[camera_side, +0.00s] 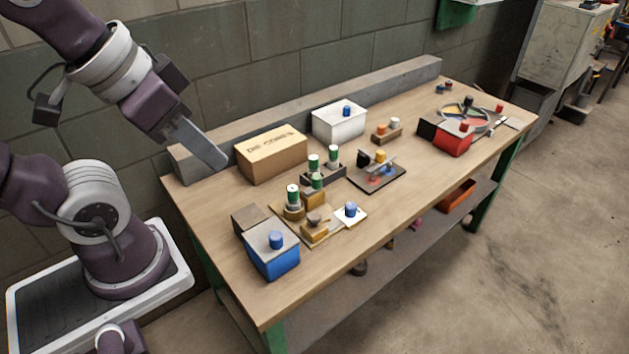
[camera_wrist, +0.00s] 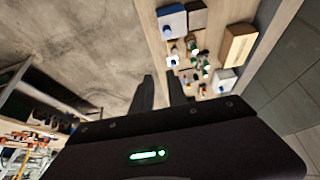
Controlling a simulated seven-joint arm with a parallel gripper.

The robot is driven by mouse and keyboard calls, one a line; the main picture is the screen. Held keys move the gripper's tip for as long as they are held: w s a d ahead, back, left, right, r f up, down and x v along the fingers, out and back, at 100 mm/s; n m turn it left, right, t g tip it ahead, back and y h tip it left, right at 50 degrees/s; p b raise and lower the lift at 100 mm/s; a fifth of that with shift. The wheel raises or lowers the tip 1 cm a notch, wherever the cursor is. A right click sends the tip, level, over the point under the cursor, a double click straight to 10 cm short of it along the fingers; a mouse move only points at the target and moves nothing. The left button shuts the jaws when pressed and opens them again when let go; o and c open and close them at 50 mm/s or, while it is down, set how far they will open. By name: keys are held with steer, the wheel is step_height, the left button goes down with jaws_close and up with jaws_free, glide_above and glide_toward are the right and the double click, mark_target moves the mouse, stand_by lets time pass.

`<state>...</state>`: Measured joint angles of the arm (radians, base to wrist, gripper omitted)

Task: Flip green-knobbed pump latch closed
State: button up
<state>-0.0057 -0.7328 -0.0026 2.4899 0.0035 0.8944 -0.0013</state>
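Several green-and-white knobs stand near the middle of the table in the side view. One green knob (camera_side: 292,193) sits on a brass-coloured fixture (camera_side: 294,212) at the front; others (camera_side: 313,161) stand on a dark block behind it. I cannot tell for sure which is the pump latch, or its position. The green knobs also show small in the wrist view (camera_wrist: 195,51). My gripper (camera_side: 218,163) is raised over the table's left end, well apart from the knobs. In the wrist view its two fingers (camera_wrist: 161,78) are apart with nothing between them.
A blue box (camera_side: 272,258) with a blue knob stands at the front left. A cardboard box (camera_side: 270,158) and a white box (camera_side: 338,123) stand behind. A black tray (camera_side: 393,184) and a red box (camera_side: 455,143) are to the right. A grey beam (camera_side: 390,80) runs along the back edge.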

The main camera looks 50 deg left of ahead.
steer(key=shift+n+g+y, duration=0.3)
steer(key=shift+g+y, duration=0.1)
steer(key=shift+y, duration=0.2)
steer(key=w+a, duration=0.1)
steer(key=w, duration=0.2)
steer(key=w+a, duration=0.1)
steer(key=w, duration=0.3)
steer(key=w+a, duration=0.1)
steer(key=w, duration=0.3)
steer(key=shift+w+a+r, duration=0.1)
steer(key=shift+w+r, duration=0.05)
jaws_close()
steer(key=n, duration=0.1)
glide_above(313, 184)
steer(key=s+d, duration=0.1)
steer(key=d, duration=0.3)
step_height(313, 184, down, 10)
steer(key=w+a+f+g, duration=0.1)
steer(key=w+a+f, duration=0.3)
steer(key=f, duration=0.5)
steer(key=shift+w+a+f+n, duration=0.3)
steer(key=shift+w+a+f, duration=0.1)
steer(key=shift+w, duration=0.2)
step_height(313, 184, down, 9)
steer(key=shift+s+d+f, duration=0.15)
steer(key=shift+s+f, duration=0.05)
steer(key=shift+s, duration=0.2)
